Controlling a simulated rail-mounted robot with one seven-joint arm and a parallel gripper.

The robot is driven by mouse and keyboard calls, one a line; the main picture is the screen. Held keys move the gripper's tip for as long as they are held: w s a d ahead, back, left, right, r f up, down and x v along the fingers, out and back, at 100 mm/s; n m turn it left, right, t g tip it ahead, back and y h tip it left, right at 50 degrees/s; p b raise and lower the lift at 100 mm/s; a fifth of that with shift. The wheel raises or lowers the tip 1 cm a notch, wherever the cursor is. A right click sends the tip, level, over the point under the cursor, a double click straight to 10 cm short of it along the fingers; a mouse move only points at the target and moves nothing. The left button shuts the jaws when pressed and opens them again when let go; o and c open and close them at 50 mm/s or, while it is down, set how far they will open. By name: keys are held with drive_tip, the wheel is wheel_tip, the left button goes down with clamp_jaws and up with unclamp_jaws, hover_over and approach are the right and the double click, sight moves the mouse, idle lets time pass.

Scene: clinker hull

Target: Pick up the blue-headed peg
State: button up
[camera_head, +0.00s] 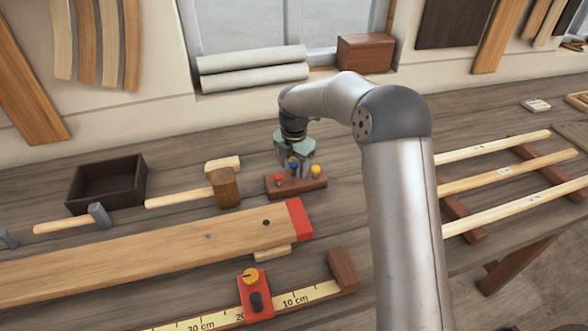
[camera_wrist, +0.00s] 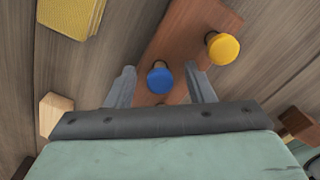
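The blue-headed peg (camera_wrist: 160,79) stands in a reddish-brown wooden block (camera_wrist: 180,40). Its round blue head lies between the two fingers of my gripper (camera_wrist: 160,85) in the wrist view, with a gap visible on each side. In the head view, my gripper (camera_head: 294,165) is above the block (camera_head: 296,185), and the blue head (camera_head: 294,166) shows between the fingers. A yellow-headed peg (camera_head: 316,171) stands to the right on the block, and a red-headed peg (camera_head: 279,179) to the left. The wrist view shows the yellow head (camera_wrist: 222,48) outside the right finger.
A wooden mallet (camera_head: 224,187) lies left of the block, and a dark open box (camera_head: 107,185) farther left. A red-ended plank (camera_head: 160,250) lies in front. Light strips (camera_head: 510,170) rest on supports to the right. Bare bench lies behind the block.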

drive_tip(key=c, duration=1)
drive_tip(key=shift+r, duration=0.1)
